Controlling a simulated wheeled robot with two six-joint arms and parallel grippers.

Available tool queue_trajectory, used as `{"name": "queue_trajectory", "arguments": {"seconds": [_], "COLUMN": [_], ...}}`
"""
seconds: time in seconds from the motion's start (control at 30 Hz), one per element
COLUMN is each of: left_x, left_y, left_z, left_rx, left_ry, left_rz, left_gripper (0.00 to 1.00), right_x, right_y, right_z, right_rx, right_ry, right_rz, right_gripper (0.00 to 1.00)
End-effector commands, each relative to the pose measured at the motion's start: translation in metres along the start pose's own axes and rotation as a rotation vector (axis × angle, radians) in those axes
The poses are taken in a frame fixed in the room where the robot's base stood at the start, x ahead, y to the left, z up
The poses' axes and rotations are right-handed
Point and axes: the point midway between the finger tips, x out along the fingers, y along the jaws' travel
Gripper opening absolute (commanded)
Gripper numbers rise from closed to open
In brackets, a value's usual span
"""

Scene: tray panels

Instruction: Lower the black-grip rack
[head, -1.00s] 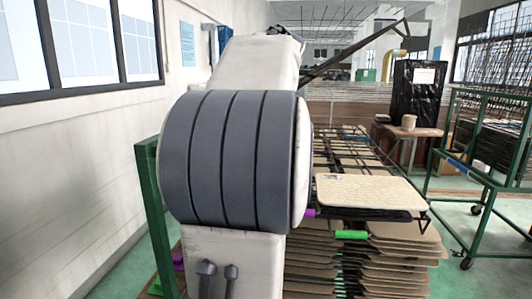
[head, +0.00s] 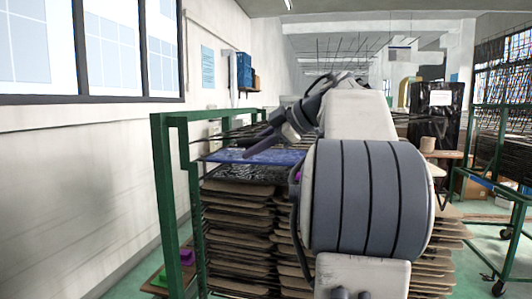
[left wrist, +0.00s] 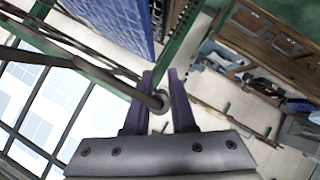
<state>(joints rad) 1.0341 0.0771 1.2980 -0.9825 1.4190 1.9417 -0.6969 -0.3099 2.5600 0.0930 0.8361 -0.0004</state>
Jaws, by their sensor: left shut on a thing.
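My left gripper (head: 256,148) reaches leftward in the head view, over a dark blue panel (head: 235,157) on the rack stack. In the left wrist view its two dark purple fingers (left wrist: 163,98) are shut on a dark rod with a rounded end (left wrist: 158,101). I cannot tell for certain that this is the black grip. Thin dark rack bars (head: 226,139) lie just above the blue panel. A patterned dark panel (head: 245,174) lies below it. A purple grip (head: 298,177) shows beside my arm, which hides much of the rack's right side.
Stacked brown panels (head: 238,220) fill the lower rack. A green frame post (head: 165,200) stands at its left, near the white wall (head: 70,190). A green cart (head: 500,180) stands at the right. A black-wrapped box (head: 436,112) stands behind.

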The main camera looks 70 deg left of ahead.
Motion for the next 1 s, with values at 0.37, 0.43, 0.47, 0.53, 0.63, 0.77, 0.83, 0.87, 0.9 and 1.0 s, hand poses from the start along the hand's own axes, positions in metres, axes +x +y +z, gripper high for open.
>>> {"name": "queue_trajectory", "arguments": {"seconds": [0.37, 0.43, 0.47, 0.53, 0.63, 0.77, 0.83, 0.87, 0.9, 1.0], "left_x": [0.0022, 0.0022, 0.0021, 0.0018, 0.0015, 0.0014, 0.0014, 0.0014, 0.0010, -0.0041], "left_y": [0.0005, 0.0004, 0.0005, 0.0004, 0.0003, 0.0003, 0.0002, 0.0002, 0.0002, 0.0005], "left_z": [-0.0018, -0.0018, -0.0018, -0.0013, -0.0007, -0.0006, -0.0006, -0.0006, -0.0005, 0.0001], "left_rx": [-0.001, -0.001, -0.001, 0.000, 0.000, 0.000, 0.000, 0.000, 0.000, 0.001], "left_ry": [0.008, 0.009, 0.009, 0.008, 0.007, 0.007, 0.007, 0.007, 0.006, 0.006], "left_rz": [0.003, 0.003, 0.003, 0.003, 0.003, 0.003, 0.003, 0.003, 0.003, 0.004], "left_gripper": [0.00, 0.27, 0.39, 0.53, 0.53, 0.53, 0.53, 0.53, 0.53, 0.53], "right_x": [0.0013, 0.0013, 0.0013, 0.0014, 0.0014, 0.0015, 0.0015, 0.0015, 0.0015, 0.0022], "right_y": [0.0001, 0.0001, 0.0001, 0.0001, 0.0001, 0.0001, 0.0001, 0.0001, 0.0001, 0.0002], "right_z": [0.0000, 0.0000, 0.0000, 0.0000, 0.0000, 0.0001, 0.0001, 0.0001, 0.0001, 0.0001], "right_rx": [0.000, 0.000, 0.000, 0.000, 0.000, 0.000, 0.000, 0.000, 0.000, 0.000], "right_ry": [0.000, 0.000, 0.000, 0.000, 0.000, 0.000, 0.000, 0.000, 0.000, 0.000], "right_rz": [0.000, 0.000, 0.000, 0.000, 0.000, 0.000, 0.000, 0.000, 0.000, 0.000], "right_gripper": [0.45, 0.45, 0.45, 0.45, 0.45, 0.45, 0.45, 0.45, 0.45, 0.45]}}
